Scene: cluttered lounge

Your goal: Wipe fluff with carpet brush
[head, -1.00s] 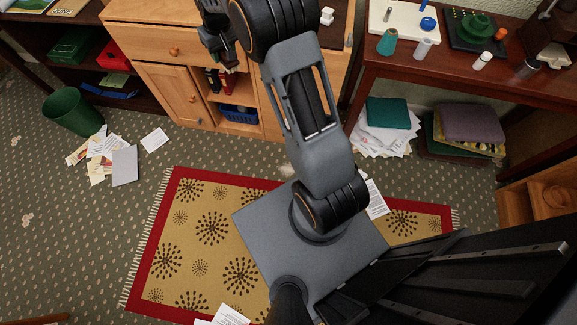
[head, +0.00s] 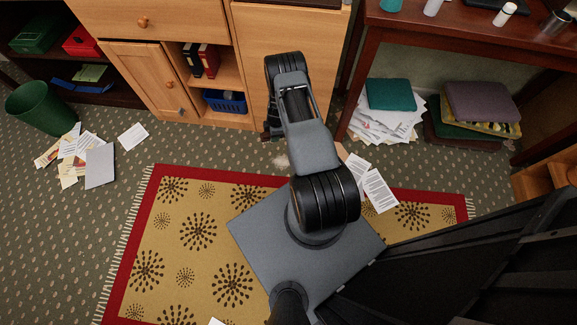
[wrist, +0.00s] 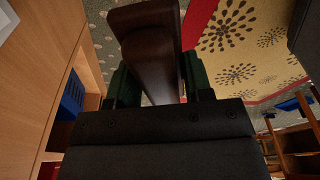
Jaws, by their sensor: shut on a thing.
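In the wrist view, my gripper (wrist: 157,85) is shut, its green fingers on either side of a dark brown wooden brush (wrist: 150,45). The brush's bristles are not visible. In the head view, my gripper (head: 270,122) hangs low in front of the wooden cabinet, mostly hidden behind my arm. A bit of the brown brush (head: 266,136) shows at its lower left. A pale, fuzzy patch that looks like fluff (head: 284,161) lies on the dark patterned carpet, just below the gripper in the picture and near the rug's red far edge.
The wooden cabinet (head: 290,30) stands close behind my gripper. A red-bordered rug (head: 160,235) lies nearer. Loose papers (head: 378,190) lie right of my arm, others (head: 98,165) at left by a green bin (head: 40,108). A dark red table (head: 460,50) stands at right.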

